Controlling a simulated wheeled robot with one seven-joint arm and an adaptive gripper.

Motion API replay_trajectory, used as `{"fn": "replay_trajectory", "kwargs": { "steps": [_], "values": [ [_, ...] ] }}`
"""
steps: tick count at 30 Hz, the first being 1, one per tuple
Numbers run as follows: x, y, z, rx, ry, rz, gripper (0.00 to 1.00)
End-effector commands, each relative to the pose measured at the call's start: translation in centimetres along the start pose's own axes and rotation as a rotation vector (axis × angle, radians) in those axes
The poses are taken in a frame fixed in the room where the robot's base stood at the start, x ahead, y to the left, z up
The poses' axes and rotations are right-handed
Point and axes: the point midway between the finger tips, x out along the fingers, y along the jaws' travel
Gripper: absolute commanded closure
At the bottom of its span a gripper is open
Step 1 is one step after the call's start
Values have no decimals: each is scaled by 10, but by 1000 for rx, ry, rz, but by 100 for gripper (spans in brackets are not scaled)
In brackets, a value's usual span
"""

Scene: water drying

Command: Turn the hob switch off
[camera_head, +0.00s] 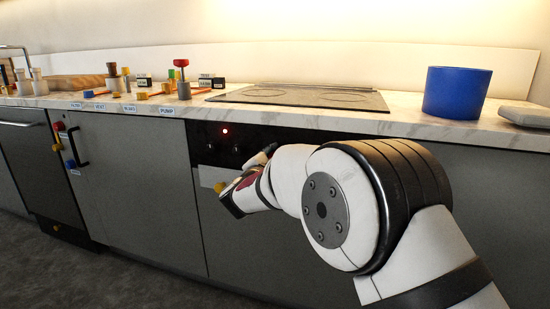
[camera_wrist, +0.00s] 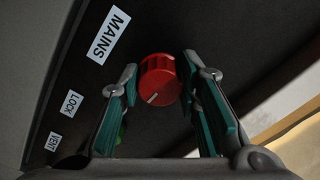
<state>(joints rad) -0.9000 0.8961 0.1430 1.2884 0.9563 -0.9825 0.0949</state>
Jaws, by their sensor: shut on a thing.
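A red round knob (camera_wrist: 160,80) with a pale pointer line stands on a dark panel in the wrist view. My gripper (camera_wrist: 162,70) has one teal-padded finger on each side of it and is shut on it. In the head view the hob (camera_head: 305,97) lies flat in the counter. Below it a black control panel (camera_head: 216,143) carries dark knobs and a lit red lamp (camera_head: 225,131). My arm covers the panel's right part, and my fingertips are not clear there.
Labels LOCK (camera_wrist: 71,103) and VENT (camera_wrist: 54,141) run along the panel in the wrist view. A blue pot (camera_head: 457,92) stands on the counter (camera_head: 410,124) at right. Several small blocks and labels lie at left. Grey cabinet fronts (camera_head: 135,180) stand below; the floor (camera_head: 60,265) is clear at left.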

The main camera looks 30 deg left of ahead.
Motion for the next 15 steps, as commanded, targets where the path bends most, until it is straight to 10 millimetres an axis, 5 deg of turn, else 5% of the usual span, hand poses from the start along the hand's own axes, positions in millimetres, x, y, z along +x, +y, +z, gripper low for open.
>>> {"fn": "replay_trajectory", "kwargs": {
  "steps": [3,4,6,15],
  "values": [
    [1,0,-1,2,3,0,98],
    [1,0,-1,2,3,0,68],
    [1,0,-1,1,3,1,52],
    [0,0,0,0,1,0,49]
  ]
}}
